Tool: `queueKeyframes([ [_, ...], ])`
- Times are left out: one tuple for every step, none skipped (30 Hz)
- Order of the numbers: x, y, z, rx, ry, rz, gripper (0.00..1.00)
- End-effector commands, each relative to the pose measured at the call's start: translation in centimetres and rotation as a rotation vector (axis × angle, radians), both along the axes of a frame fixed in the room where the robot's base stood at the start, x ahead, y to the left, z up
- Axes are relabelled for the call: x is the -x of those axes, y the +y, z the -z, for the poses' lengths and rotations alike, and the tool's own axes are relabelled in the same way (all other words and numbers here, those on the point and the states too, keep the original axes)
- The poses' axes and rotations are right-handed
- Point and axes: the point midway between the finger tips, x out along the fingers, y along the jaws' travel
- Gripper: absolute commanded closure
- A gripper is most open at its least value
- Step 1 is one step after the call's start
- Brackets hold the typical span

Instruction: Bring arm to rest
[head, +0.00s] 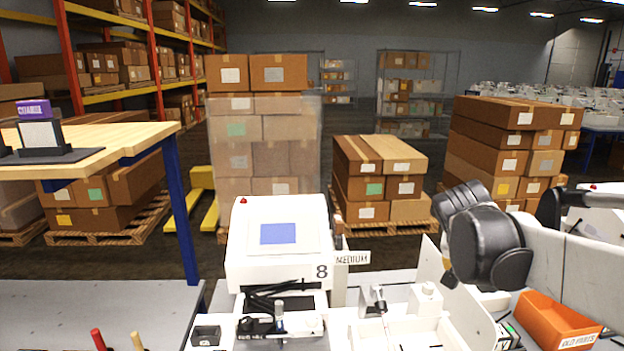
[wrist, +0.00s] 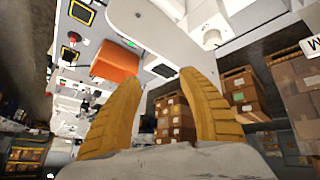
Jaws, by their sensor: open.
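My gripper (wrist: 162,80) shows in the wrist view with its two ridged yellow fingers spread apart. Nothing is between the fingers. The tips point up in the picture, toward a tilted view of the work area and stacked boxes. In the head view, a dark rounded part of my arm (head: 487,245) is raised at the right, above the white bench area. I cannot make out the fingers in the head view. The white machine marked 8 (head: 250,262), with a blue screen, stands in the lower middle, apart from the arm.
An orange bin (head: 552,322) labelled "OLD PARTS" lies below right of the arm; an orange bin (wrist: 115,62) also shows in the wrist view. A wooden-topped table (head: 110,140) is at left. Pallets of boxes (head: 380,165) stand behind.

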Motion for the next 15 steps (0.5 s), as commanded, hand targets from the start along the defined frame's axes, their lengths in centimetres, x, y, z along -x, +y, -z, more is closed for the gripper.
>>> queueKeyframes([
  [2.4,1.6,1.0,-0.021,0.006,-0.058,0.52],
  [3.7,2.6,1.4,-0.034,0.011,-0.097,0.52],
  [5.4,3.8,2.0,-0.05,0.014,-0.149,0.52],
  [6.7,4.8,2.6,-0.061,0.015,-0.189,0.52],
  [8.0,5.7,3.2,-0.072,0.016,-0.228,0.52],
  [9.7,6.9,4.0,-0.086,0.016,-0.279,0.52],
  [10.8,7.8,4.7,-0.096,0.013,-0.316,0.52],
  [12.0,8.6,5.4,-0.104,0.012,-0.353,0.52],
  [13.4,9.7,6.3,-0.115,0.008,-0.399,0.52],
  [14.4,10.4,7.0,-0.122,0.003,-0.431,0.52],
  [15.3,11.1,7.7,-0.129,-0.001,-0.461,0.52],
  [16.3,11.8,8.5,-0.136,-0.006,-0.497,0.52],
  [17.0,12.3,9.0,-0.14,-0.01,-0.52,0.52],
  [17.6,12.8,9.5,-0.143,-0.015,-0.54,0.52],
  [18.2,13.3,10.1,-0.147,-0.02,-0.563,0.52],
])
